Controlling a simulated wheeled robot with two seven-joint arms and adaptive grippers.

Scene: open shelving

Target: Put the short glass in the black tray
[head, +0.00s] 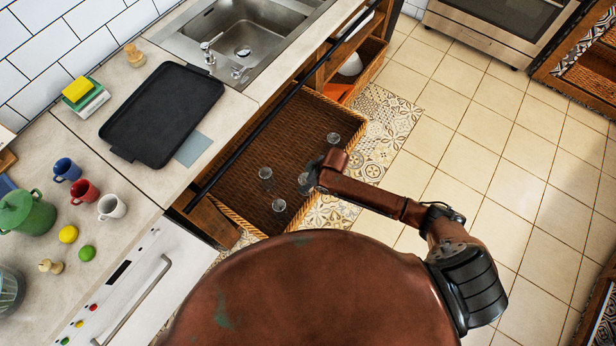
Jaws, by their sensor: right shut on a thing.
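The black tray (205,92) lies empty on the counter at upper left. An open wicker drawer (300,120) below the counter holds clear glasses. One glass (265,174) is left of my right gripper, one glass (279,205) is below left of it, and one glass (333,138) is at the drawer's right side. My right gripper (309,177) reaches into or over the drawer and is shut on a glass (302,180), partly hidden by the fingers. From this steep view I cannot tell the glasses' heights apart. My left gripper is not in view.
A long dark bar (270,112) runs along the counter edge between drawer and tray. A sink (243,35) is beyond the tray. Mugs, including a white mug (111,206), and a green pot (27,213) stand at left. The tiled floor at right is clear.

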